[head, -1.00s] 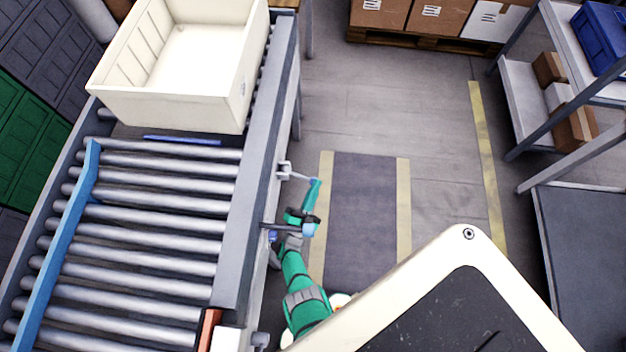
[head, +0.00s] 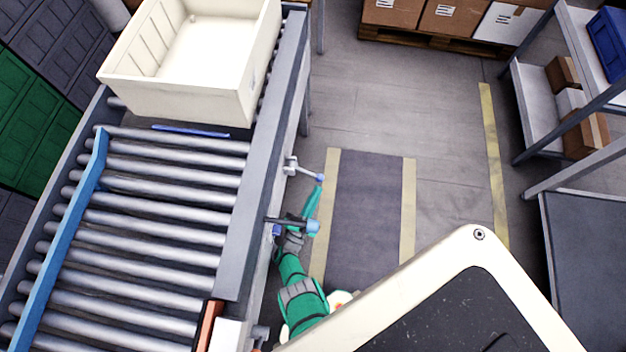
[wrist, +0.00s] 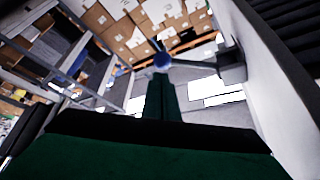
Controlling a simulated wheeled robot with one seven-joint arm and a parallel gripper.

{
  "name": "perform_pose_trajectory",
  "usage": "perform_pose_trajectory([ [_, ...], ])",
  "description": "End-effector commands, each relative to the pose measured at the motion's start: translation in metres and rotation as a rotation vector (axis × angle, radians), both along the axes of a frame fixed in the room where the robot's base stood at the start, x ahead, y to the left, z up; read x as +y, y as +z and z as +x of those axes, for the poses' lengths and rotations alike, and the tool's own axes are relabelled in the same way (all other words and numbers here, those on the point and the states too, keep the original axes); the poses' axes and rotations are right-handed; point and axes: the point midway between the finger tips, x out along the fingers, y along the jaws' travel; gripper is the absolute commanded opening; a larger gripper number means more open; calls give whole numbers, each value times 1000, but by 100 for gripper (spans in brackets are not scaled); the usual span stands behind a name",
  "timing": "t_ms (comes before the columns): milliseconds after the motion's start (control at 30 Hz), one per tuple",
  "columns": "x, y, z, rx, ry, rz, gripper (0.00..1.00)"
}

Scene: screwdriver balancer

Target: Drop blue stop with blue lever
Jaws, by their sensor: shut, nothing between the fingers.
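The blue stop (head: 190,131) shows in the head view as a thin blue strip across the rollers, just in front of the cream crate. Two levers stick out from the conveyor's right side: a nearer one with a blue knob (head: 313,227) and a farther one with a smaller bluish knob (head: 321,177). My green gripper (head: 317,194) is shut and empty. It reaches under the nearer lever, its tips close to the farther knob. In the wrist view, a blue knob (wrist: 162,61) appears at the ends of my shut fingers (wrist: 163,96); I cannot tell whether they touch.
The cream crate (head: 190,95) sits on the conveyor's far rollers. A blue guide rail (head: 70,225) runs along the left. The conveyor's side rail (head: 258,165) is close beside my gripper. Floor to the right is clear up to a shelf (head: 530,105). Boxes stand at the back.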

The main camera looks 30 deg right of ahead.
Motion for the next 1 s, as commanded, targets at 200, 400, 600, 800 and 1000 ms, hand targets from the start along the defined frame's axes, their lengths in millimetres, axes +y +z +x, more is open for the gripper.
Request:
perform_pose_trajectory([
  [200, 16, -6, -10, -7, -8, -5, 0],
  [400, 24, -8, -15, -12, -9, -7, 0],
  [600, 28, -8, -18, -13, -9, -7, 0],
  [800, 29, -8, -18, -14, -7, -7, 0],
  [1000, 29, -8, -17, -14, -7, -8, 0],
])
